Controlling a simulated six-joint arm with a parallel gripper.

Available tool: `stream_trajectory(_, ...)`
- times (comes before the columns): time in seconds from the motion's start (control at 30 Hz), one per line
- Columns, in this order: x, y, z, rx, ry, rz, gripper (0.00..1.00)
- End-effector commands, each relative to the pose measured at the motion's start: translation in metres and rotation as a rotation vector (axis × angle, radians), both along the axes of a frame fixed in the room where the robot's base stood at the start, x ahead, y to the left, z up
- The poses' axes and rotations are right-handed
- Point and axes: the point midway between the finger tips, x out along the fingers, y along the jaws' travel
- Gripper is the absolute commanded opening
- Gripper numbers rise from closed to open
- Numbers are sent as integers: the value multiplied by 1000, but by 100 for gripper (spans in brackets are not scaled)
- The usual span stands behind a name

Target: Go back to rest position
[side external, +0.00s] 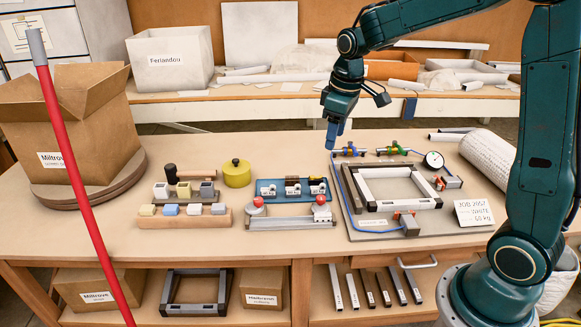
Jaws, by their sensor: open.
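My gripper (333,133) hangs pointing down above the wooden workbench (240,150), near its back edge. It is open, and no held object shows between its fingers. It is apart from the bench top. Below and to the right lies a grey board (355,228) with a white and black rectangular frame (398,204) on it. A blue hose (352,212), coloured valves and a round gauge (433,160) are at the board's edges.
Left of the board are a blue tray (265,185), a grey bar with two red knobs (290,222), a yellow pot (236,173) and block racks (185,217). A cardboard box (85,130) and a red pole (75,180) stand at left. A white roll (492,160) lies at right.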

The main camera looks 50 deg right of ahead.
Motion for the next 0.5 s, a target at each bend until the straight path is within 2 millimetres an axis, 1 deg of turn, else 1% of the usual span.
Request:
stream_trajectory(0.03, -9, 5, 10, -1, -19, -9, 49)
stream_trajectory(0.2, -38, 21, 34, 3, -66, -47, 49)
stream_trajectory(0.5, -94, 46, 63, 20, -152, -112, 49)
